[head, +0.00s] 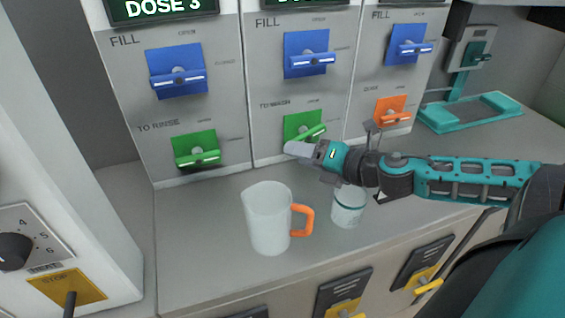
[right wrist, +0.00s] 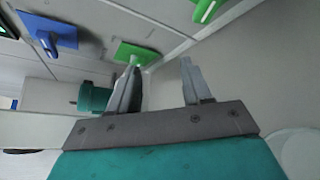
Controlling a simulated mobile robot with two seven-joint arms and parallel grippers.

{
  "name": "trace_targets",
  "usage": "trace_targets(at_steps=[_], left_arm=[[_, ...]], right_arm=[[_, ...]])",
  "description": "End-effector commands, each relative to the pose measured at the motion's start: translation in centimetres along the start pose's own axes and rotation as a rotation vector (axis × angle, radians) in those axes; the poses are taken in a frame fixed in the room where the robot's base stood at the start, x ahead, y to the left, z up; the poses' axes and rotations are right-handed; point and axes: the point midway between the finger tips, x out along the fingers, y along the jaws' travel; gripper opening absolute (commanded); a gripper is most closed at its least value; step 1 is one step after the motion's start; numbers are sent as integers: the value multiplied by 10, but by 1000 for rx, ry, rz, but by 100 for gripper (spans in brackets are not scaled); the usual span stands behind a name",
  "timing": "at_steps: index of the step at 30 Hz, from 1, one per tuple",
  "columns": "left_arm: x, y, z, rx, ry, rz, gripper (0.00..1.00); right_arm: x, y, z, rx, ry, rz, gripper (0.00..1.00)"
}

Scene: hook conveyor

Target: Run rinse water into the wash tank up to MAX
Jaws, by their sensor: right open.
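The green TO WASH valve lever (head: 312,132) is on the middle wall panel, its bar tilted up to the right. The green TO RINSE lever (head: 198,159) is on the left panel, tilted less. My right gripper (head: 291,148) is open and empty, its tips just in front of and below the TO WASH lever; I cannot tell if they touch it. In the right wrist view the open fingers (right wrist: 160,65) have nothing between them, and a green valve plate (right wrist: 135,53) shows beside the left fingertip. No level mark or wash tank can be made out. My left gripper is out of view.
Blue FILL levers (head: 178,80) and an orange lever (head: 391,114) are on the panels. The counter's left part is clear.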

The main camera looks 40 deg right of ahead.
Motion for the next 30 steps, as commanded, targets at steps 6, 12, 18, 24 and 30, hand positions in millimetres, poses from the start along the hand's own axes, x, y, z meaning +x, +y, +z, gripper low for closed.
trace_targets(at_steps=[6,12,18,24,30], left_arm=[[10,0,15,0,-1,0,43],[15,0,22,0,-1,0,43],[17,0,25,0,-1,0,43],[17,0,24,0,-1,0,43],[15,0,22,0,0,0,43]], right_arm=[[20,15,-15,-23,103,55,49],[27,22,-21,-38,167,73,49],[29,24,-23,-45,196,76,49],[29,24,-23,-46,200,76,49],[29,24,-21,-39,199,76,49]])
